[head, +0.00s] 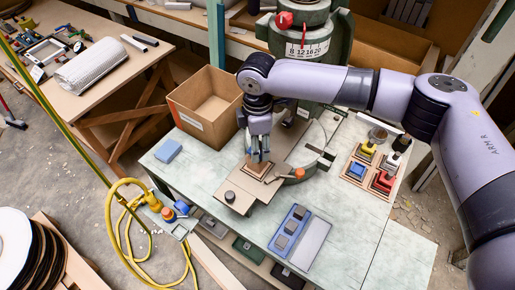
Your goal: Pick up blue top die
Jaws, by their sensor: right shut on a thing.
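An orange-brown square (257,169) lies on the plate just under the fingertips. My left gripper is out of view.
The green press (303,40) stands behind my right gripper. An open cardboard box (207,105) and a light blue block (168,150) are to the left. A blue tray (289,232) with grey blocks lies at the front. An orange-handled tool (298,173) lies beside the plate.

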